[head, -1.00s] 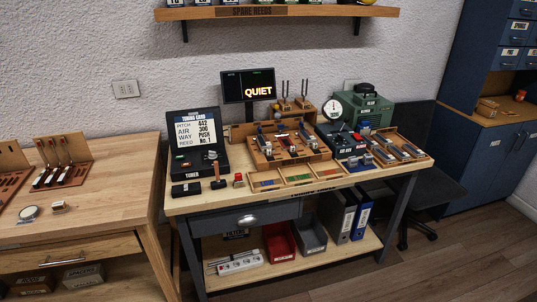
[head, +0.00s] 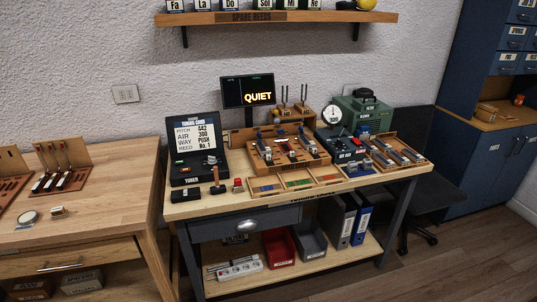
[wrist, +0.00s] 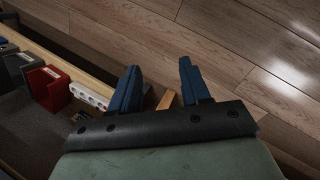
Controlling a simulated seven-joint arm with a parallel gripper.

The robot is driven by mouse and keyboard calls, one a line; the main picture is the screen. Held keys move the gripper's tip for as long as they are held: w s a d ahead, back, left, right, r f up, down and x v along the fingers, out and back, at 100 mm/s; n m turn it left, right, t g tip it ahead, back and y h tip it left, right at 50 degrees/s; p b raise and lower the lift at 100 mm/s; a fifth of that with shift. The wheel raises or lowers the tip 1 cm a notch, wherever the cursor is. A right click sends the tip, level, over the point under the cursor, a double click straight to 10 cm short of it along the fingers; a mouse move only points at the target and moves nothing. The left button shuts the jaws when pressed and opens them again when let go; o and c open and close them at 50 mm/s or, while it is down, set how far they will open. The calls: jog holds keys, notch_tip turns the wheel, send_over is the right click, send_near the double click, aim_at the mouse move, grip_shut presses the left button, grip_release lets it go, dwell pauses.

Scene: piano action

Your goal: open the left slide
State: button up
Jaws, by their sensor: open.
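A wooden action box (head: 290,158) stands in the middle of the workbench, with several small metal and dark parts on its top. The left slide is too small to pick out for certain among them, so I cannot tell how far it is open. My gripper (wrist: 158,88) shows only in the wrist view. Its two blue fingers are apart with nothing held between them. It points down towards the floor near the bench's lower shelf, away from the action box. The head view does not show my gripper.
The tuner case (head: 195,150) stands left of the box, and a gauge unit (head: 340,146) and a tray of metal parts (head: 398,152) stand right. Coloured strips lie in a shallow tray (head: 297,183) in front. In the wrist view, a red bin (wrist: 47,88) and power strip (wrist: 88,96) are at left.

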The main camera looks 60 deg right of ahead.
jog(key=w+a+r+m+t+h, duration=0.1)
jog(key=w+r+m+t+h, duration=0.35)
jog(key=w+r, duration=2)
jog(key=w+d+r+m+t, duration=0.25)
jog(key=w+r, duration=0.35)
jog(key=r, duration=0.6)
jog(key=w+d+r+m+t, duration=0.1)
jog(key=w+r+m, duration=0.2)
jog(key=w+r, duration=0.65)
jog(key=s+d+r+g, duration=0.1)
jog(key=s+d+r, duration=0.1)
jog(key=d, duration=0.8)
jog(key=s+d+r+g, duration=0.2)
jog(key=s+d, duration=0.1)
jog(key=d, duration=0.6)
jog(key=n+g+y, duration=0.2)
jog(key=n+y, duration=0.2)
jog(key=y, duration=0.4)
send_near(268, 155)
jog(key=shift+h, duration=0.25)
notch_tip(268, 155, down, 9)
jog(key=shift+a+f, duration=0.1)
